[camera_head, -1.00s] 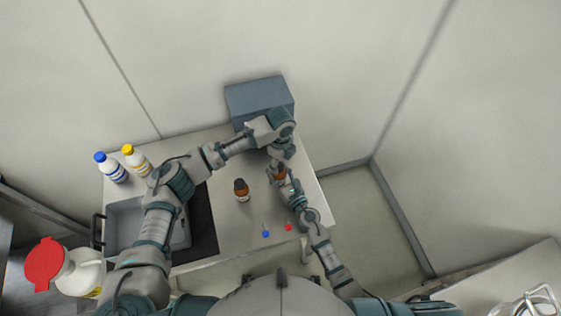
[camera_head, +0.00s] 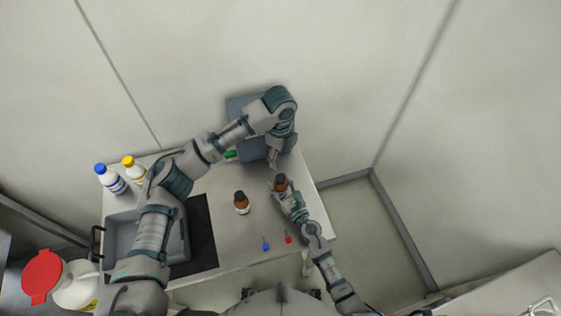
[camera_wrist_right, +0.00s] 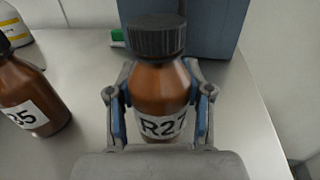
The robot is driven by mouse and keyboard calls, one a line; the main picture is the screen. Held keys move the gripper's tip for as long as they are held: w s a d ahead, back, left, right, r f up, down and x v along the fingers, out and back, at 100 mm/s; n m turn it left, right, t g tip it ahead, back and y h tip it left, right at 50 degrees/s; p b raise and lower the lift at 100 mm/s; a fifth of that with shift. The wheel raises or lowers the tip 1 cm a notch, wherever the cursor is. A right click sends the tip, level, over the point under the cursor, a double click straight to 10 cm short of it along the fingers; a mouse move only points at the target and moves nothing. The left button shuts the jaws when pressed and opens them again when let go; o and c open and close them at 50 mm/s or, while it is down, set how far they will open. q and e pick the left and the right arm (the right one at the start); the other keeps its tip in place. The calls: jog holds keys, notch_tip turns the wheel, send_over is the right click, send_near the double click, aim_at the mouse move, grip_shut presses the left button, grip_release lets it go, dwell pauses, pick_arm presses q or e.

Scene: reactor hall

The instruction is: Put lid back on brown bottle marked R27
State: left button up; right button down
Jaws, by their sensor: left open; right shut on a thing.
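The brown bottle marked R27 (camera_wrist_right: 160,90) stands upright between the fingers of my right gripper (camera_head: 281,191), which is shut on it. The bottle also shows in the head view (camera_head: 281,182). A black ribbed lid (camera_wrist_right: 156,35) sits on top of its neck; whether it is screwed tight cannot be told. My left gripper (camera_head: 275,160) is open and apart from the bottle, just beyond it towards the grey-blue box. Nothing shows in its jaws.
A second brown bottle (camera_head: 241,203) with a dark lid stands left of R27. A grey-blue box (camera_head: 240,104) and a green item (camera_head: 230,154) lie behind. Blue (camera_head: 265,244) and red (camera_head: 288,239) small items lie in front. A sink (camera_head: 122,232) is at left.

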pick_arm(q)
jog(key=shift+r, duration=0.3)
pick_arm(e)
jog(key=shift+c, duration=1.9)
grip_release()
jog(key=shift+s, duration=0.1)
jog(key=v, duration=1.1)
jog(key=shift+s+d+f, duration=0.1)
jog(key=shift+s+d, duration=0.15)
jog(key=shift+d, duration=0.05)
jog(key=shift+s, duration=0.1)
